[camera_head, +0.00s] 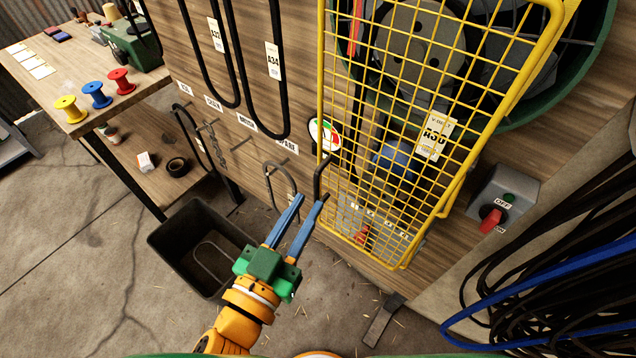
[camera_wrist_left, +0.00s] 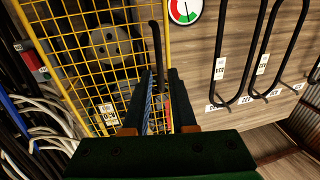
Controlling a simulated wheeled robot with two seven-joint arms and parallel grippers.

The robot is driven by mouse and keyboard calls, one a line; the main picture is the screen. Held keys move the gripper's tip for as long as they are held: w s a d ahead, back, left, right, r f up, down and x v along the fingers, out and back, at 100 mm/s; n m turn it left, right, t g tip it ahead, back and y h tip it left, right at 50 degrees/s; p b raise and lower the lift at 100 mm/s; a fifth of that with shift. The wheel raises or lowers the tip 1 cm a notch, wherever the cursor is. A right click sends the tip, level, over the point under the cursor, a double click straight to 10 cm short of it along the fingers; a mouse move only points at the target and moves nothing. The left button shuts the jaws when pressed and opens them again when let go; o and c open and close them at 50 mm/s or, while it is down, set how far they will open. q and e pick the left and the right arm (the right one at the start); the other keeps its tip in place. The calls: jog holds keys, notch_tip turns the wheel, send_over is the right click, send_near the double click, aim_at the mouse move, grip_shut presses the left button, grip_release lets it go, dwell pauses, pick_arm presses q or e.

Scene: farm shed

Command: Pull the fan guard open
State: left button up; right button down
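The fan guard (camera_head: 398,100) is a tall yellow wire-mesh door in front of the fan at the upper right of the head view. It also shows at the left of the left wrist view (camera_wrist_left: 75,38). A black bar handle (camera_head: 318,176) stands on its left side. My left gripper (camera_head: 311,199), with blue fingers, is open just below and in front of the handle. In the left wrist view the handle (camera_wrist_left: 156,45) lines up with the gap between the fingers (camera_wrist_left: 160,72). I cannot tell whether they touch. My right gripper is not in view.
A grey switch box (camera_head: 503,198) with a red knob is right of the guard. Black and blue cables (camera_head: 560,300) hang at lower right. A dark bin (camera_head: 200,240) stands on the floor left of my gripper. A wooden bench (camera_head: 130,100) with spools is at upper left.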

aim_at(315, 192)
pick_arm(q)
jog(key=p+x, duration=0.1)
jog(key=x, duration=0.4)
jog(key=shift+w+d+f, duration=0.1)
jog(key=shift+s, duration=0.2)
grip_shut()
dwell(1.0)
